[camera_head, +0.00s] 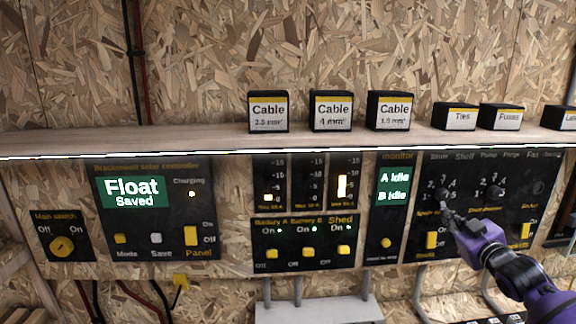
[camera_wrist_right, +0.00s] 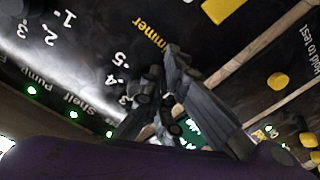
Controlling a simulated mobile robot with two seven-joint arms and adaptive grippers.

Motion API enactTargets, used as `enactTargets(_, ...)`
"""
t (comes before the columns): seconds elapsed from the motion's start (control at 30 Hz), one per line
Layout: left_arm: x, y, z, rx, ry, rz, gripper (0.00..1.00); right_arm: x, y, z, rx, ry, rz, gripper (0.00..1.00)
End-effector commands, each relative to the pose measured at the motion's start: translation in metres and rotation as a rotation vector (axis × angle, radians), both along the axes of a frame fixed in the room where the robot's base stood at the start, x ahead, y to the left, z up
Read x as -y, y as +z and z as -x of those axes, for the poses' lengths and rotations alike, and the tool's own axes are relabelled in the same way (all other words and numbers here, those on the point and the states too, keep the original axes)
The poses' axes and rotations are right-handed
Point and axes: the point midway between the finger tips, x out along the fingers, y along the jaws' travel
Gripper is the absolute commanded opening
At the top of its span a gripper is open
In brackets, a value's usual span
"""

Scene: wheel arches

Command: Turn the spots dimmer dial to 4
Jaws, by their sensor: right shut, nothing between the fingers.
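The spots dimmer dial (camera_head: 441,193) is a small dark knob on the black panel at right in the head view, with white numbers around it. My right gripper (camera_head: 445,208) is shut and empty, its fingertips at the lower edge of the dial. I cannot tell whether they touch it. In the right wrist view the closed fingers (camera_wrist_right: 163,68) lie over the panel beside the printed 3, 4 and 5, and the dial is hidden there. The dial's setting is not readable. My left gripper is out of view.
A second dial (camera_head: 495,191) sits to the right. A yellow rocker switch (camera_head: 432,240) is just below the spots dial, and another (camera_head: 525,230) is farther right. The shelf (camera_head: 200,141) with labelled boxes juts out above the panels.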

Motion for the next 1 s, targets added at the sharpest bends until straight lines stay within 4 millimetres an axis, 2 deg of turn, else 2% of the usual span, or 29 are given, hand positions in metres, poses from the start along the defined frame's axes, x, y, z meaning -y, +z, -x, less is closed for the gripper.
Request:
enactTargets(0.03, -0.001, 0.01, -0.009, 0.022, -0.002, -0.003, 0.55, 0.0, 0.01, 0.006, 0.01, 0.0, -0.001, 0.0)
enactTargets(0.3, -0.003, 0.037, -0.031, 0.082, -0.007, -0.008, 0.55, 0.003, 0.01, 0.033, 0.012, 0.0, 0.001, 0.0)
enactTargets(0.5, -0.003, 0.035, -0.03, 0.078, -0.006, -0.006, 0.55, 0.004, 0.002, 0.05, 0.002, 0.0, 0.0, 0.0)
enactTargets(0.87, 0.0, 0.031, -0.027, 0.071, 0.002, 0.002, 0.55, 0.004, 0.004, 0.051, 0.005, 0.001, 0.001, 0.0)
enactTargets(1.0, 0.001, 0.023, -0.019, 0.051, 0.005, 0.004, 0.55, -0.009, 0.013, 0.038, 0.026, 0.018, -0.005, 0.0)
